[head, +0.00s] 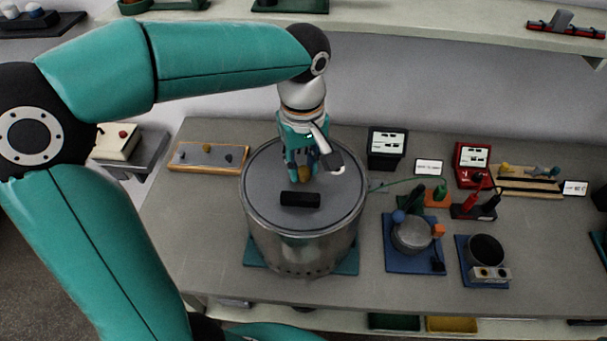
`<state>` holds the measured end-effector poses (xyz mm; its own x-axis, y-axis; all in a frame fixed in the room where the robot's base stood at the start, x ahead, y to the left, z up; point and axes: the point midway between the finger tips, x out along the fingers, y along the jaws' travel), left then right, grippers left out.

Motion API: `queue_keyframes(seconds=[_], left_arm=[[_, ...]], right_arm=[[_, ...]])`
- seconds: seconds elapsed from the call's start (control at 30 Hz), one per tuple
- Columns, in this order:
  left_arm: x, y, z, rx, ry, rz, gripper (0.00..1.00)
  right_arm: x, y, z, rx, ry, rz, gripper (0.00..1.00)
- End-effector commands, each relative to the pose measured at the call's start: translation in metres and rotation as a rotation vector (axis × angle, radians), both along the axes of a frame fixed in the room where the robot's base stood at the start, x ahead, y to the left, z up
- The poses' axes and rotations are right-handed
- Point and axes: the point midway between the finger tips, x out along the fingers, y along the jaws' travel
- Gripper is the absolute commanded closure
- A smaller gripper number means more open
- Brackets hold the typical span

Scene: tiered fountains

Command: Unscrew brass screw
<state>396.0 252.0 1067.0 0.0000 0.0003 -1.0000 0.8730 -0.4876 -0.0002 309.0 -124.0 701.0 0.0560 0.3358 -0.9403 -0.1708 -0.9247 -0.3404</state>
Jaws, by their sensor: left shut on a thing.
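A brass screw (304,174) stands on the dark lid (333,203) of a round metal vessel (292,245). My left gripper (304,172) points down over the lid's far half and is shut on the screw, its fingers hiding part of it. A black block-shaped handle (300,199) lies on the lid just in front of the gripper. How far the screw sits in the lid cannot be seen. My right gripper is not in view.
Two meters, one black (386,148) and one red (472,163), stand at the back right. Blue-based devices (411,236) and a green wire (403,182) lie right of the vessel. A wooden board (208,157) lies left. The bench's front left is clear.

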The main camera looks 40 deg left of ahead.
Motion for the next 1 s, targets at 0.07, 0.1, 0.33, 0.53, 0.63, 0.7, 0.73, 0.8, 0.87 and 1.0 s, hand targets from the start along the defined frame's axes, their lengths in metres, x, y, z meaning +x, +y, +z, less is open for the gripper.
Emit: queue_keyframes(seconds=[0.07, 0.1, 0.33, 0.53, 0.63, 0.7, 0.73, 0.8, 0.87, 1.0], left_arm=[[0.0025, 0.0022, 0.0026, 0.005, -0.012, 0.009, 1.0], [0.0025, 0.0022, 0.0027, 0.005, -0.012, 0.009, 1.0], [0.0023, 0.0021, 0.0024, 0.005, -0.012, 0.035, 1.0], [0.0014, 0.0023, 0.0021, 0.003, -0.012, 0.265, 1.0], [0.0009, 0.0024, 0.0023, 0.003, -0.012, 0.378, 1.0], [0.0006, 0.0024, 0.0025, 0.002, -0.011, 0.426, 1.0], [0.0006, 0.0024, 0.0026, 0.002, -0.011, 0.437, 1.0], [0.0005, 0.0023, 0.0027, 0.002, -0.011, 0.449, 1.0], [0.0005, 0.0023, 0.0028, 0.002, -0.011, 0.449, 1.0], [0.0005, 0.0022, 0.0027, 0.001, -0.011, 0.447, 0.67]], right_arm=[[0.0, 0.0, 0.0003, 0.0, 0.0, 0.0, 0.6], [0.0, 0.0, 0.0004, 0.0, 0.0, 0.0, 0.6], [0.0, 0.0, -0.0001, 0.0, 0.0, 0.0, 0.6], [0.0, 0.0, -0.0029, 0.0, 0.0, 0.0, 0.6], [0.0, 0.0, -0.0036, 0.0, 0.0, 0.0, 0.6], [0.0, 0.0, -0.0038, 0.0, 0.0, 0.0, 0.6], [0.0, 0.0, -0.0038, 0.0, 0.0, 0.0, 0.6], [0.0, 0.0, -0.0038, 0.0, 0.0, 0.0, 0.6], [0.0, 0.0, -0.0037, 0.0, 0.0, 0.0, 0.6], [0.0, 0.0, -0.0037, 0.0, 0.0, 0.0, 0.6]])
